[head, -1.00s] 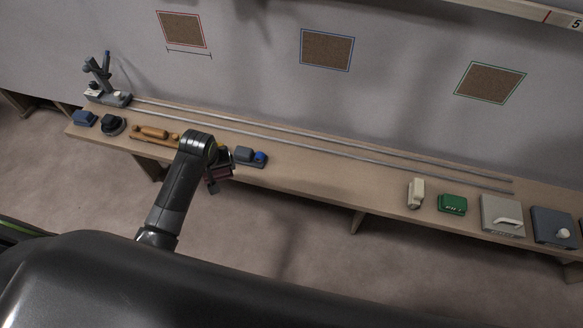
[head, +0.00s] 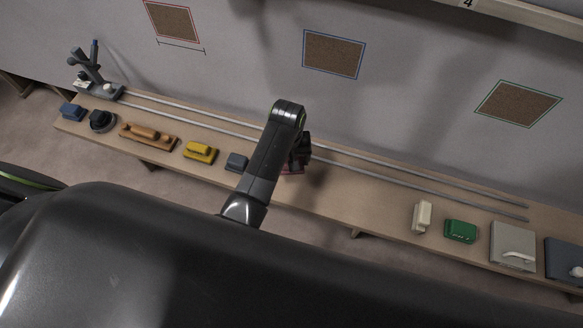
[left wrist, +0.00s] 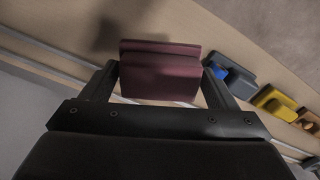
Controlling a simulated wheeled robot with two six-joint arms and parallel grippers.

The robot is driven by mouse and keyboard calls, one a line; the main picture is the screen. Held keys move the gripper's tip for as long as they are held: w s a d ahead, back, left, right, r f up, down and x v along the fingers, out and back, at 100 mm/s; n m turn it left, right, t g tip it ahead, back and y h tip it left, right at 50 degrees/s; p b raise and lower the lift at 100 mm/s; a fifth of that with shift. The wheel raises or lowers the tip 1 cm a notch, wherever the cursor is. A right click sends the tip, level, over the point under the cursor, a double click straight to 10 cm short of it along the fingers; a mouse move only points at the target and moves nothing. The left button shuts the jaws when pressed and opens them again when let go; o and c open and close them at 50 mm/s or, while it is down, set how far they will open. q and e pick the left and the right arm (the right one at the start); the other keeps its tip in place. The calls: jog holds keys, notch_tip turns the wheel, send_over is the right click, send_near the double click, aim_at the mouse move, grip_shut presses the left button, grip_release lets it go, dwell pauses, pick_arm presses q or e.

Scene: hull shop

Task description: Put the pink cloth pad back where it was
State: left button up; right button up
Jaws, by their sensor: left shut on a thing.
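The pink cloth pad shows as a dark maroon block with a stepped top in the left wrist view (left wrist: 160,76). My left gripper (left wrist: 160,88) is shut on it, one finger at each side. In the head view my left gripper (head: 301,150) is over the middle of the bench, just right of the grey-blue block. Only a sliver of the pad (head: 292,170) shows below the gripper there; my arm hides part of it. I cannot tell whether the pad touches the bench. My right gripper is not in view.
On the long bench (head: 360,205), a yellow block (head: 200,151), an orange-brown block (head: 148,136) and a grey-blue block (head: 236,162) stand left of my gripper. Two rails run behind. A cream piece (head: 421,216) and a green box (head: 460,231) stand right, with bare bench between.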

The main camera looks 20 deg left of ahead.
pick_arm(q)
jog(key=f, duration=0.4)
jog(key=shift+s+f, duration=0.3)
jog(key=shift+f, duration=0.1)
jog(key=shift+f+b, duration=0.3)
jog(key=shift+f, duration=0.1)
notch_tip(320, 180, down, 2)
jog(key=shift+f, duration=0.25)
jog(key=shift+w+f, duration=0.1)
jog(key=shift+f, duration=0.45)
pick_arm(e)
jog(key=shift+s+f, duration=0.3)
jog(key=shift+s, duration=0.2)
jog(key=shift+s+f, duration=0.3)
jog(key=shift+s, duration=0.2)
pick_arm(q)
jog(key=o, duration=0.9)
jog(key=shift+b, duration=0.3)
jog(key=shift+c, duration=0.2)
jog(key=shift+r, duration=0.4)
notch_tip(320, 180, up, 11)
jog(key=shift+r+p, duration=0.15)
jog(key=shift+p, duration=0.75)
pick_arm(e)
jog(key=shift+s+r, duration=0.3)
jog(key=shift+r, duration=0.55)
